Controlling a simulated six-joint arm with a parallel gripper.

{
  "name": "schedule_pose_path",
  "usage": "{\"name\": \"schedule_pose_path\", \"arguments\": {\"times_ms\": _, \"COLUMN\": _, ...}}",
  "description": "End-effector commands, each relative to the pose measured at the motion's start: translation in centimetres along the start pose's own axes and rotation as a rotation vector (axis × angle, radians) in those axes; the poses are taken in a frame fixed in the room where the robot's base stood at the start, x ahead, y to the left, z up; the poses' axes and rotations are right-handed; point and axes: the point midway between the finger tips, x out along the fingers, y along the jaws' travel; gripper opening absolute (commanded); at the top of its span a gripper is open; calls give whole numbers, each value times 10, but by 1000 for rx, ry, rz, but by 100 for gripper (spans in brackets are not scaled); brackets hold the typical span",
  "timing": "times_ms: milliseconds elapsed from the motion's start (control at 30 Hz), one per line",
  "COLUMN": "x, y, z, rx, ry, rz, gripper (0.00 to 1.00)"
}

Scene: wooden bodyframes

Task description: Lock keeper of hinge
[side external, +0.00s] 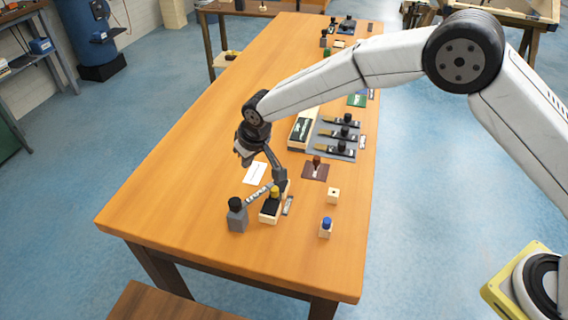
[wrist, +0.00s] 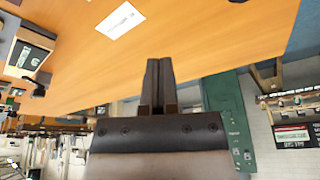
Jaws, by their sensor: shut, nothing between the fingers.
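My gripper (wrist: 159,62) is shut and empty in the wrist view, its two dark fingers pressed together. In the side external view, my dark wrist is low over the near half of the table. A narrow grey lettered bar (side external: 258,194) lies between my wrist and these blocks.
A white card (side external: 255,173) lies flat behind the blocks and shows in the wrist view (wrist: 120,20). A small pale block (side external: 333,196) and a blue-capped block (side external: 326,229) stand right. A black-topped wooden box (side external: 301,129) stands farther back. The table's left side is clear.

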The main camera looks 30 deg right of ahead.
Motion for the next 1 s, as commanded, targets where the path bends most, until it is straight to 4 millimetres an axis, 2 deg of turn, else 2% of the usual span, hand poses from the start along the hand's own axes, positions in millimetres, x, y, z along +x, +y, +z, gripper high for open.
{"name": "schedule_pose_path", "arguments": {"times_ms": 333, "x": 42, "y": 0, "z": 0, "rx": 0, "ry": -1, "rz": 0, "gripper": 0}}
{"name": "schedule_pose_path", "arguments": {"times_ms": 700, "x": 75, "y": 0, "z": 0, "rx": 0, "ry": -1, "rz": 0, "gripper": 0}}
{"name": "schedule_pose_path", "arguments": {"times_ms": 1000, "x": 69, "y": 0, "z": 14, "rx": 1, "ry": 0, "rz": 0, "gripper": 0}}
